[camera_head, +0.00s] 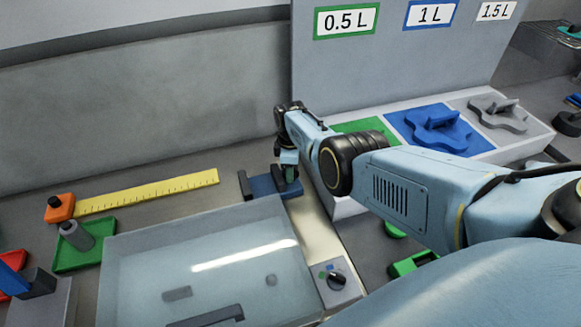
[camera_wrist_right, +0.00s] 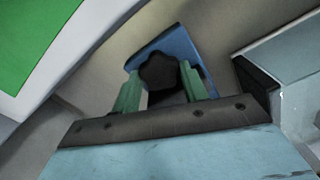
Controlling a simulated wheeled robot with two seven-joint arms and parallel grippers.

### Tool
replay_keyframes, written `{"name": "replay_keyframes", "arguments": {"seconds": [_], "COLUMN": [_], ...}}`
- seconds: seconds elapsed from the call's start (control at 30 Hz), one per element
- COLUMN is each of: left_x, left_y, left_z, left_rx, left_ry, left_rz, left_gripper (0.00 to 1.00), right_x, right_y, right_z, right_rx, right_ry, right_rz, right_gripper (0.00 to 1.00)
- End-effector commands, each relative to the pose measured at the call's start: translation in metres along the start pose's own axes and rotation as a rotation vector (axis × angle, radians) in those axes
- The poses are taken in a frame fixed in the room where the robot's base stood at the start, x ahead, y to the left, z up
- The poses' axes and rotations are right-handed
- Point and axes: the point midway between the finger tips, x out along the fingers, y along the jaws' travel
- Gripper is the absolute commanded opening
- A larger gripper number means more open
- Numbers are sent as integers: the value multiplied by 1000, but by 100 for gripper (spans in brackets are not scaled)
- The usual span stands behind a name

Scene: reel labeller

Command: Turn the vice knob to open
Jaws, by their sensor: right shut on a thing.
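The vice is a small blue block with dark jaws (camera_head: 262,186), standing behind the clear-lidded box in the head view. In the right wrist view its blue body (camera_wrist_right: 178,48) shows with the dark star-shaped knob (camera_wrist_right: 160,72) in front. My right gripper (camera_head: 289,172) reaches down at the vice's right end. In the wrist view its two green fingertips (camera_wrist_right: 160,88) stand on either side of the knob and are shut on it. The contact faces are partly hidden. My left gripper is not in view.
A clear-lidded box (camera_head: 120,285) with a dial panel (camera_head: 336,281) stands in front of the vice. A white tray (camera_head: 342,207) with green, blue and grey sections is close on the right. A yellow ruler (camera_head: 150,192) lies left. A grey wall rises behind.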

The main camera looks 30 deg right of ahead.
Motion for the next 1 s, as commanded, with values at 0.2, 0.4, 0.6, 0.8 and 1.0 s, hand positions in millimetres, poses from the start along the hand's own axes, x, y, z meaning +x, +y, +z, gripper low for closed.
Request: {"name": "replay_keyframes", "arguments": {"seconds": [0.2,0.4,0.6,0.8,1.0], "left_x": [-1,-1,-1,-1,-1], "left_y": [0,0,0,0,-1], "left_z": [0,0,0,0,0], "left_rx": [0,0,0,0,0], "left_ry": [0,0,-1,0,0], "left_rz": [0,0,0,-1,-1], "left_gripper": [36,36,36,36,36], "right_x": [-2,-2,-2,-2,-1], "right_y": [1,1,1,1,0], "right_z": [-2,-2,-2,-2,-2], "right_rx": [-69,-92,-94,-94,-92], "right_ry": [5,6,6,5,3], "right_rz": [3,3,3,3,2], "right_gripper": [21,21,21,50,52]}}
